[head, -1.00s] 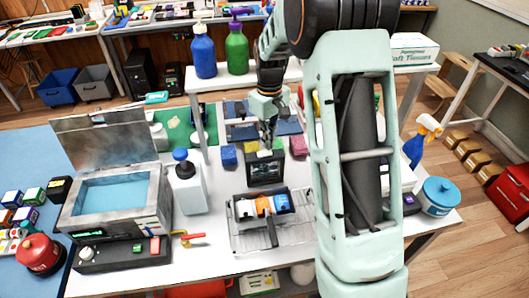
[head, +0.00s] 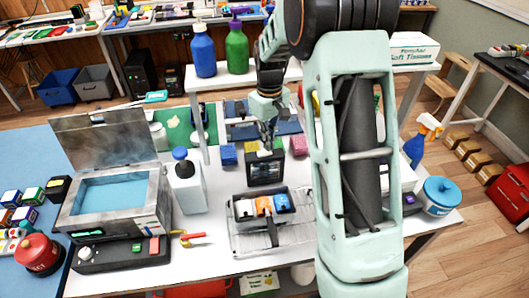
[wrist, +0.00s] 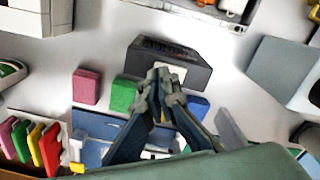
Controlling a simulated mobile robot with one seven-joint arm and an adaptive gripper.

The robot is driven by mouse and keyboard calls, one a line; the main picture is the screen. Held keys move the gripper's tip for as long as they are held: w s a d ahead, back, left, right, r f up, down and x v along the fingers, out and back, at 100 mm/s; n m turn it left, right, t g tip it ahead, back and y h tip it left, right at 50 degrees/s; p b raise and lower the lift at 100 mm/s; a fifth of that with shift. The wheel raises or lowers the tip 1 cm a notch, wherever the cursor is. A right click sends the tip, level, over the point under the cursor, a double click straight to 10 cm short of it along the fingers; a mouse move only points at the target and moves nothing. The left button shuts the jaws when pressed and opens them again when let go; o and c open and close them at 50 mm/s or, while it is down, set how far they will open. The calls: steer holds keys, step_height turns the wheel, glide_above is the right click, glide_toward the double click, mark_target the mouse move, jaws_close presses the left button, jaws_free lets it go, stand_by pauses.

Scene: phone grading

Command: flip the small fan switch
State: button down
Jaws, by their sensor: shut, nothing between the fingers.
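The small fan (head: 265,172) is a dark box standing upright on the white table, with a grille on its front. In the wrist view the fan (wrist: 150,50) shows from above, with slots along its top and a pale switch patch (wrist: 178,72) on the side facing my gripper. My gripper (head: 268,146) is just above and behind the fan in the head view. In the wrist view my gripper (wrist: 166,76) has its fingertips together beside the pale patch, partly covering it. I cannot tell whether they touch it. Nothing is held.
Blue (head: 228,155) and pink (head: 298,145) blocks flank the fan, with a green block (wrist: 123,95) behind it. A wire rack with a dark tray (head: 240,212) stands in front. A white pump bottle (head: 187,185) and an open metal bath (head: 110,215) are on the left.

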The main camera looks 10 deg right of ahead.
steer(key=shift+f+b, duration=0.5)
steer(key=shift+f, duration=0.3)
steer(key=shift+r, duration=0.15)
steer(key=shift+r+p, duration=2.4)
steer(key=shift+r, duration=1)
